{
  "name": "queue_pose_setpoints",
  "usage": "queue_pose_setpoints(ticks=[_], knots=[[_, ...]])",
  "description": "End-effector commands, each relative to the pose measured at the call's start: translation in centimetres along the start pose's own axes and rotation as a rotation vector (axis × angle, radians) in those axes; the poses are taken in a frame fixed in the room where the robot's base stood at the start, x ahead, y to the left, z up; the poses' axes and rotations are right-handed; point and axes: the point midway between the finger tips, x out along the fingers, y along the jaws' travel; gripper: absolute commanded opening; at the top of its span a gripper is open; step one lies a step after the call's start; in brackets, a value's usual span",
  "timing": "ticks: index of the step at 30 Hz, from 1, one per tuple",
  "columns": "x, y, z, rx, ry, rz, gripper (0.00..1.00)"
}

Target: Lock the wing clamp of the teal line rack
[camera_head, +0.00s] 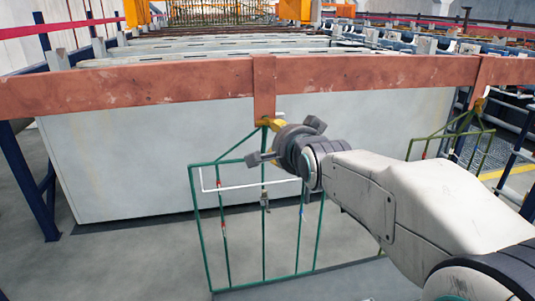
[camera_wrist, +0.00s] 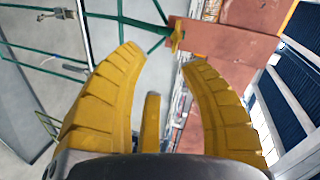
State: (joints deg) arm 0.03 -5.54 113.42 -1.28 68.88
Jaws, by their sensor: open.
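The teal rack (camera_head: 264,225) hangs from the copper-coloured bar (camera_head: 150,84) in front of the grey tank. Its yellow clamp (camera_head: 265,123) sits at the top of the rack, just under the bar's hanging bracket (camera_head: 264,88). In the wrist view the clamp (camera_wrist: 176,38) shows beyond the fingertips, where the teal rods meet the copper piece. Whether its wing is turned locked cannot be told. My gripper (camera_wrist: 165,56) is open and empty, with yellow fingers either side of the line towards the clamp. In the head view my gripper (camera_head: 288,142) is close by the clamp and hides part of the rack's top.
A second, olive-green rack (camera_head: 453,143) hangs from the same bar at the right. The grey tank (camera_head: 120,160) stands close behind the bar. Blue posts (camera_head: 28,180) stand at the left. The floor (camera_head: 130,265) in front of the tank is clear at left.

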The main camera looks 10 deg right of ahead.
Motion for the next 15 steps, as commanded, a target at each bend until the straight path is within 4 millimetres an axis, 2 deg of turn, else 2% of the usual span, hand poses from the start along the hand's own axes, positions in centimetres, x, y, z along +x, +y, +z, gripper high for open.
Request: queue_pose_setpoints(ticks=[1,6,15], knots=[[1.6,1.3,0.5,0.053,0.014,-0.039,0.38],[4.2,0.8,0.3,0.21,0.043,-0.162,0.38],[6.2,0.1,0.1,0.351,0.053,-0.276,0.38]])
